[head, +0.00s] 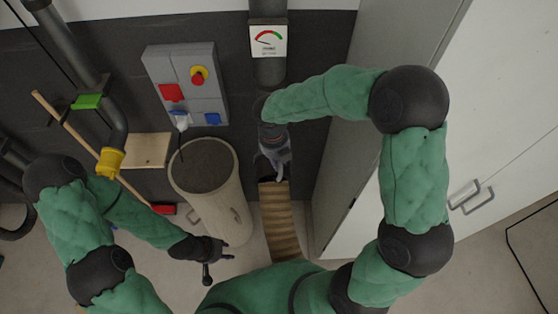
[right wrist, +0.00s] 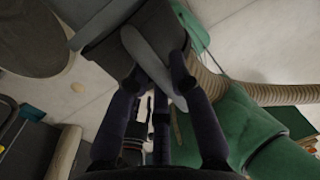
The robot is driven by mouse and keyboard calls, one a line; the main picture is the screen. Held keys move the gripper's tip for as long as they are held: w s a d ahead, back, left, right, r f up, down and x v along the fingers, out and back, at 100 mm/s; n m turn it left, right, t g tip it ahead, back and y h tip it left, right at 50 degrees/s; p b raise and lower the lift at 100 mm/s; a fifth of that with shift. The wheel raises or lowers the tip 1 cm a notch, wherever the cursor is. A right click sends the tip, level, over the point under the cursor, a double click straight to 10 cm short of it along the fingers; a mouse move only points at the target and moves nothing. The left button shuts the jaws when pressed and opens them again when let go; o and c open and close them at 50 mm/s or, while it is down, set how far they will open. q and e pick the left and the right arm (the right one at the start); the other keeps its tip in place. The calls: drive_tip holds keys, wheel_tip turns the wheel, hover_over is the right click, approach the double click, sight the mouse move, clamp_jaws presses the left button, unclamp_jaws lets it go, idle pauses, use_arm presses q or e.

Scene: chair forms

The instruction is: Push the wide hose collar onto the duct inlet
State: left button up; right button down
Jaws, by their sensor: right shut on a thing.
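The wide hose collar is a dark, wide mouthpiece that fills the top of the right wrist view (right wrist: 108,42), with a pale grey strip across it. My right gripper (right wrist: 158,78) is shut on it at this strip. In the head view my right gripper (head: 273,165) hangs at the top end of the ribbed beige hose (head: 278,222) and hides most of the collar. The duct (head: 268,72) is a dark vertical pipe on the wall above. The collar is apart from it, and my arm covers the pipe's lower end. My left gripper (head: 208,262) is empty, its fingers apart, low beside the bin.
A tall beige bin (head: 222,218) stands left of the hose. A grey socket panel (head: 185,85) and a gauge sign (head: 268,41) are above. A pale cabinet (head: 350,220) bounds the right side.

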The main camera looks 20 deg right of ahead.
drive_tip(key=shift+w+r+p, duration=0.15)
drive_tip(key=shift+w+p, duration=0.1)
drive_tip(key=shift+p, duration=0.05)
idle(0.5)
drive_tip(key=c, duration=1)
unclamp_jaws()
drive_tip(key=shift+c, duration=0.2)
drive_tip(key=shift+s+f, duration=0.15)
drive_tip(key=shift+f, duration=0.05)
drive_tip(key=shift+r, duration=0.1)
wheel_tip(320, 180, up, 12)
drive_tip(key=a, duration=0.1)
drive_tip(key=shift+w, duration=0.2)
drive_tip(key=shift+a, duration=0.1)
